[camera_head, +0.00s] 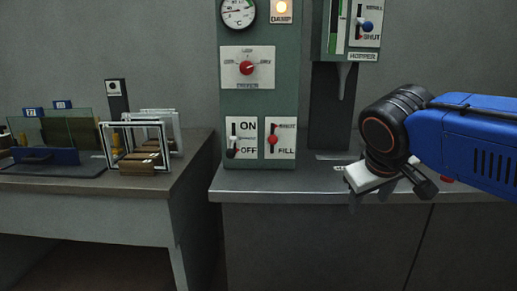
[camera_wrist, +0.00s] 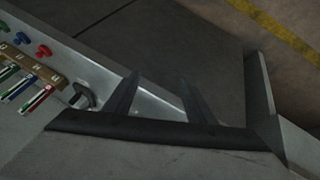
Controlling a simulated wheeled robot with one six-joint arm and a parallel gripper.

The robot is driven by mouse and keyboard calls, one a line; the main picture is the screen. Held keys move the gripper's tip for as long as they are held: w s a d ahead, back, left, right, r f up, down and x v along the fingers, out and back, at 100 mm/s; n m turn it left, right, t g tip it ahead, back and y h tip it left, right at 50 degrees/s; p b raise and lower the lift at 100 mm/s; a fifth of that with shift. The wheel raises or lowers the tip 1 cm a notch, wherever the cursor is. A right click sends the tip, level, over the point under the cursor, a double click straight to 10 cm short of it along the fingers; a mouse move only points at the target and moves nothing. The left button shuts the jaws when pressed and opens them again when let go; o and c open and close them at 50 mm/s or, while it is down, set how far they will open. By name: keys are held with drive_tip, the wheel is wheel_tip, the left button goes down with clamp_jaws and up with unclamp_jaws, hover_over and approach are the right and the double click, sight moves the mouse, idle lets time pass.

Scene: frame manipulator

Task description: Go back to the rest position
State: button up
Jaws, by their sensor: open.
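My gripper (camera_head: 374,198) hangs at the end of my blue arm on the right of the head view, pointing down near the front edge of the grey bench (camera_head: 300,184). In the wrist view, the two dark fingers of my gripper (camera_wrist: 158,82) stand apart with nothing between them. The jaws are open and empty. A small red thing (camera_head: 446,180) shows partly behind my wrist; the arm hides the rest of it.
A green panel (camera_head: 231,100) with a gauge, knob and levers stands on the bench. A hopper unit (camera_head: 345,50) hangs right of it. On the left table (camera_head: 90,205) are wire frames (camera_head: 133,142) and a glass-sided holder. Coloured knobs (camera_wrist: 43,51) show in the wrist view.

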drive_tip(key=s+d+f+m+g+y, duration=0.1)
drive_tip(key=s+d+f+m+y, duration=0.1)
drive_tip(key=s+f, duration=1.1)
drive_tip(key=shift+d+f+m, duration=0.5)
drive_tip(key=shift+d+f, duration=0.45)
drive_tip(key=shift+f, duration=1)
